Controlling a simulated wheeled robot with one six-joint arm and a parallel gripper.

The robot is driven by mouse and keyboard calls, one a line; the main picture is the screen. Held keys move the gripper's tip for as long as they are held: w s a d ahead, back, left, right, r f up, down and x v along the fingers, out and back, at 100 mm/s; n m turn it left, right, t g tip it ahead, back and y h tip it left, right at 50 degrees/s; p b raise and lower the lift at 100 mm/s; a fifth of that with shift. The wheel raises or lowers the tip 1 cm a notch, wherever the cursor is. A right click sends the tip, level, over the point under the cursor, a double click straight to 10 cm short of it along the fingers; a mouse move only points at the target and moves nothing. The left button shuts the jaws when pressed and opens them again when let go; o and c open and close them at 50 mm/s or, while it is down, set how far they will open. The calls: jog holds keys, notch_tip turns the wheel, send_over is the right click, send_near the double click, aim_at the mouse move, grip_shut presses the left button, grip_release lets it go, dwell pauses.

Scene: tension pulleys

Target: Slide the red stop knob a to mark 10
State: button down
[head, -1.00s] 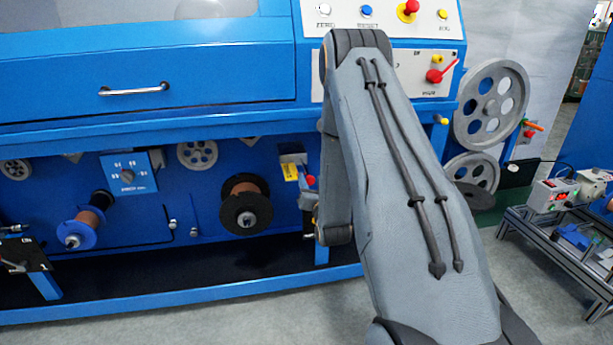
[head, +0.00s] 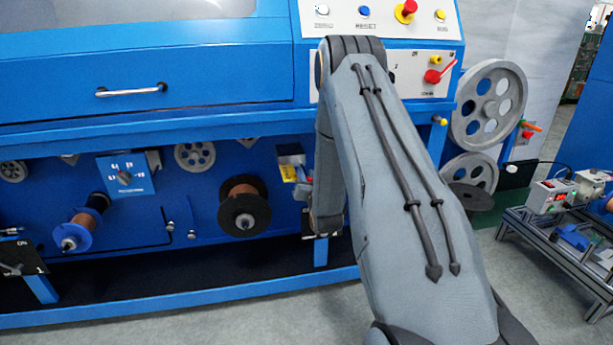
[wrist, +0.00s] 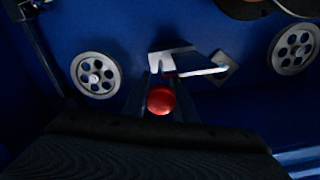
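A round red knob (wrist: 160,100) shows in the wrist view, low in the middle, between the two dark fingers of my gripper (wrist: 162,92). The fingers lie close on both sides of it. The view is too dark to tell whether they touch it. In the head view a small bit of red (head: 309,180) shows beside my arm. My arm hides most of that spot. No scale or mark 10 can be read in either view.
Past the knob in the wrist view are a pale bent bracket (wrist: 172,62) and a spoked pulley (wrist: 96,76). A second pulley (wrist: 294,48) is at right. The head view shows a copper spool (head: 244,207) left of my arm and the blue machine's drawer (head: 200,65) above.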

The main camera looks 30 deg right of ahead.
aim_at(300, 159)
jog(key=b+x, duration=0.2)
jog(key=x, duration=0.5)
jog(key=shift+w+d+f, duration=0.1)
jog(key=shift+w, duration=0.35)
jog(key=c, duration=1.4)
grip_release()
jog(key=shift+c, duration=0.2)
jog(key=p+v, duration=0.1)
jog(key=v, duration=0.6)
jog(key=shift+s, duration=0.4)
